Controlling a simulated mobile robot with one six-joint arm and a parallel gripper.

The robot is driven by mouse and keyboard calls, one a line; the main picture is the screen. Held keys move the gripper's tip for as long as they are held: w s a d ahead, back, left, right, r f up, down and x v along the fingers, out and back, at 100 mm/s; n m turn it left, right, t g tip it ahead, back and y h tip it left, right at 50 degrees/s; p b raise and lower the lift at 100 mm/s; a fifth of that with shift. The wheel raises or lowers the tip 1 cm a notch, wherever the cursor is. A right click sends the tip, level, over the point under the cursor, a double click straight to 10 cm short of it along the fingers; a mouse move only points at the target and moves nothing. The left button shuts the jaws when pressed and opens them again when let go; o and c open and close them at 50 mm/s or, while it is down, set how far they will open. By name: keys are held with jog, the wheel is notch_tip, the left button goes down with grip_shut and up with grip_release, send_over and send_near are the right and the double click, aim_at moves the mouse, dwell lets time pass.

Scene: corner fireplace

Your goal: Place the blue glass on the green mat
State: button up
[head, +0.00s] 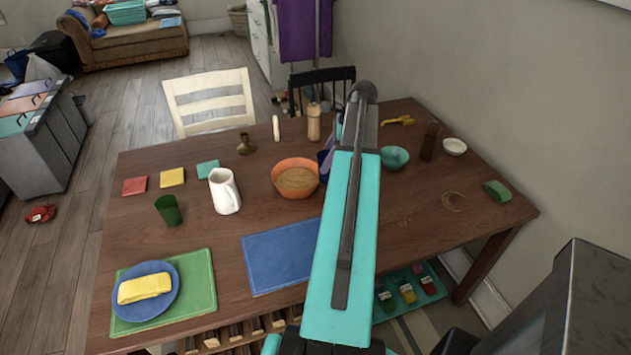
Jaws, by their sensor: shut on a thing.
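The blue glass (323,159) shows as a dark blue sliver just left of my arm, behind the orange bowl; most of it is hidden by the arm. My gripper (331,143) is at the glass and shut on it, its fingers mostly covered by my arm. Whether the glass touches the table cannot be told. The green mat (205,283) lies at the table's front left corner.
An orange bowl (296,165), white pitcher (224,191) and green cup (168,211) stand between glass and mat. A blue mat (280,257) lies right of the green one. Red (134,186), yellow (172,177) and teal (208,169) squares lie at the left. A teal bowl (395,157) is right of my arm.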

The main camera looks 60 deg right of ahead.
aim_at(327, 180)
jog(key=shift+f+p, duration=0.6)
jog(key=shift+f, duration=2.35)
jog(key=shift+f+p, duration=0.5)
jog(key=shift+f, duration=1.35)
jog(key=shift+f, duration=0.1)
jog(key=o, duration=1.5)
jog(key=shift+b+v, duration=1.55)
jog(key=shift+v, duration=4.55)
jog(key=shift+w, duration=0.1)
